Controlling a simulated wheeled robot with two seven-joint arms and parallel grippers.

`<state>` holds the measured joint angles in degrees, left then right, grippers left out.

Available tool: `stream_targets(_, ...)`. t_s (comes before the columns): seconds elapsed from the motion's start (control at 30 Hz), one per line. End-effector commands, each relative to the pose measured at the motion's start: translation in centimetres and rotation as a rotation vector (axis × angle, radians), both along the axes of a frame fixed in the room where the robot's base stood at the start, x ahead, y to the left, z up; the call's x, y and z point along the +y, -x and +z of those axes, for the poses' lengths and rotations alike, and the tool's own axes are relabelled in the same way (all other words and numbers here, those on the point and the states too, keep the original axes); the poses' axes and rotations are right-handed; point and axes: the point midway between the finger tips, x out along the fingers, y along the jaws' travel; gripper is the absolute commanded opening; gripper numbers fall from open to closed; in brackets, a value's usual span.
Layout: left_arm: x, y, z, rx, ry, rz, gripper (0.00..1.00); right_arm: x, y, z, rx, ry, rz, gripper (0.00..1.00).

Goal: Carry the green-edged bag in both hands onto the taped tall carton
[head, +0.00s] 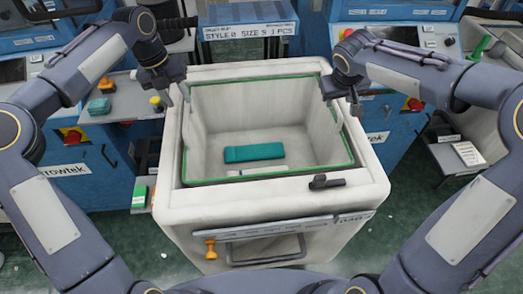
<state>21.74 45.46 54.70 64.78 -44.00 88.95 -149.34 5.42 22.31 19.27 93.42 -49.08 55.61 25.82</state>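A large pale bag with a green edge (349,150) stands open inside a cream wheeled bin in the middle of the head view. A teal folded piece (254,153) lies on its floor. My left gripper (178,97) is at the bag's back left corner, its fingers pointing down and apart. My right gripper (341,106) is at the back right side by the green edge, its fingers also apart. Whether either gripper touches the bag cannot be told. I cannot pick out a taped tall carton in this view.
The cream bin (190,215) has a front rail, an orange knob (210,249) and a dark clip (327,182) on its rim. Blue machines stand behind and on both sides. A side shelf (125,100) at left holds small items. A sign (247,31) stands behind.

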Motion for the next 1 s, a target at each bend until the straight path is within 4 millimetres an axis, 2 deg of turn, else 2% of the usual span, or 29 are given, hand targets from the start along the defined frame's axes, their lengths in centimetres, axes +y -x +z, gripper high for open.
stream_targets(0.2, -0.7, 0.0, -3.5, 0.003, 0.0, -0.001, 0.36, -0.6, -1.3, -3.3, 0.004, -0.001, 0.0, 0.4)
stream_targets(0.4, -1.1, -0.1, -5.6, 0.0, 0.0, 0.0, 0.36, -0.8, -2.2, -5.3, 0.002, -0.002, 0.0, 0.4)
stream_targets(0.8, -1.2, -0.1, -6.2, -0.001, 0.0, 0.001, 0.36, -1.0, -2.5, -5.8, 0.0, 0.0, 0.0, 0.4)
stream_targets(1.0, -1.2, -0.1, -6.2, -0.001, 0.0, 0.001, 0.1, -0.9, -2.5, -5.8, 0.0, -0.001, 0.0, 0.14)
